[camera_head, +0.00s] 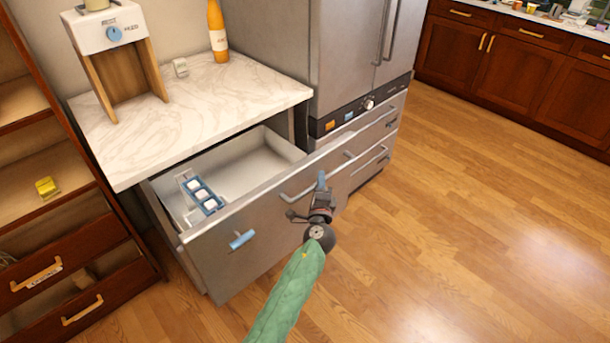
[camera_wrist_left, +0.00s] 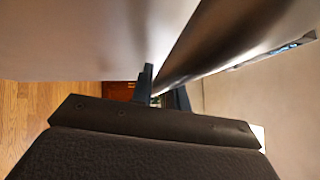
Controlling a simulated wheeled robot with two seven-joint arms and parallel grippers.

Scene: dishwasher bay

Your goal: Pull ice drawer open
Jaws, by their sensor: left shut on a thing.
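The ice drawer (camera_head: 272,222) is a wide grey drawer under the marble counter, and it stands pulled out with its white inside showing. A blue tray with white cubes (camera_head: 203,196) lies in it at the left. The drawer's metal bar handle (camera_head: 296,194) is on the right part of its front. My left gripper (camera_head: 321,184), on the green-sleeved arm, is at this handle and shut on it. In the left wrist view the handle bar (camera_wrist_left: 215,40) runs between the two fingers (camera_wrist_left: 160,92). My right gripper is not in view.
A wooden shelf unit (camera_head: 60,215) is at the left. The wooden floor (camera_head: 460,230) in front and to the right is clear.

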